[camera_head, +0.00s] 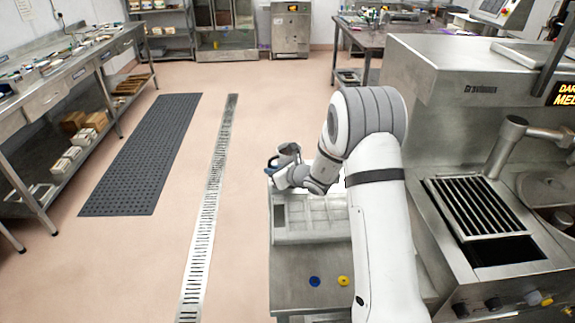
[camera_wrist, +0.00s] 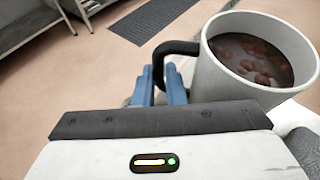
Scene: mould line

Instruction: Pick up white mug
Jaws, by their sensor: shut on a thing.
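The white mug (camera_wrist: 215,85) fills the right side of the wrist view, with a black handle on its left. It holds a dark brown drink with several brown lumps on top. My gripper (camera_wrist: 162,84) has blue fingers, shut on the handle. In the head view my gripper (camera_head: 275,166) is above the far left end of a steel counter, beyond my arm. The mug is too small and too mixed in with the wrist there to make out clearly. The mug's base is hidden in the wrist view, so I cannot tell whether it touches anything.
A pale moulded tray (camera_head: 315,217) lies on the steel counter (camera_head: 300,262) below my wrist. A blue disc (camera_head: 314,281) and a yellow disc (camera_head: 343,281) lie nearer. A steel machine (camera_head: 470,85) stands at right. The floor to the left is open, with a black mat (camera_head: 145,150).

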